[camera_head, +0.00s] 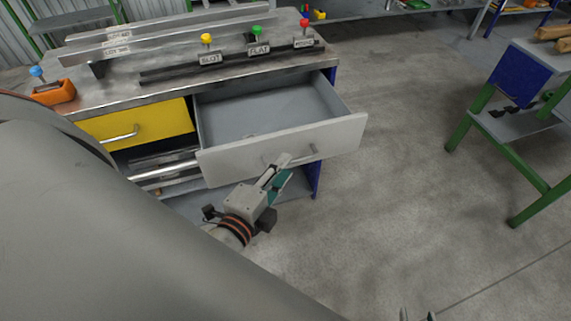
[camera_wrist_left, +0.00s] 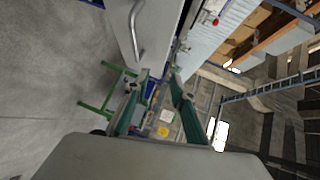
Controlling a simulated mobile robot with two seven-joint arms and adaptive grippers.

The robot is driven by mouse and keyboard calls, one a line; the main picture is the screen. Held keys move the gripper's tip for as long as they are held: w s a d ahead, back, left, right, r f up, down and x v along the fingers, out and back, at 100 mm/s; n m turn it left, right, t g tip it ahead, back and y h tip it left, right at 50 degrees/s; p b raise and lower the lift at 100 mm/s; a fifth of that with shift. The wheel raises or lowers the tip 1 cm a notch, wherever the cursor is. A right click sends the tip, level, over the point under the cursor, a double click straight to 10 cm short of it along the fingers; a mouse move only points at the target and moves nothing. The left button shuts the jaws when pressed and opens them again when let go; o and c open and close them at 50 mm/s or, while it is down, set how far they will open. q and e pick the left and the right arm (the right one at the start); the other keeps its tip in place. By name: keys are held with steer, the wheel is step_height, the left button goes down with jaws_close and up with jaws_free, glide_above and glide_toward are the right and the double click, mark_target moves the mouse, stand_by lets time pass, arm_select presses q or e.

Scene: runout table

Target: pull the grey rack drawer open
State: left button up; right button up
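The grey rack drawer (camera_head: 335,138) stands pulled out from the bench, its empty inside showing. Two small tips of my right gripper (camera_head: 417,315) show apart at the bottom edge; the rest is cut off.
A yellow drawer (camera_head: 140,125) is left of the grey one, above a dark open space. A green-legged stand (camera_head: 530,130) is at right. The floor between is clear.

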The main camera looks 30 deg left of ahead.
arm_select(q)
steer(key=shift+s+r, duration=0.1)
steer(key=shift+s, duration=0.5)
stand_by(0.3)
steer(key=s+d+f+n+g+h, duration=0.1)
steer(key=f+n, duration=0.4)
steer(key=f, duration=0.7)
steer(key=s+d+f+n+g+h, duration=0.1)
steer(key=s+f+n+g, duration=0.3)
steer(key=f, duration=0.9)
steer(key=n+h, duration=0.1)
steer(key=n, duration=0.1)
steer(key=shift+d+f+n+h, duration=0.2)
steer(key=shift+d+n+h, duration=0.1)
steer(key=shift+d+h, duration=0.1)
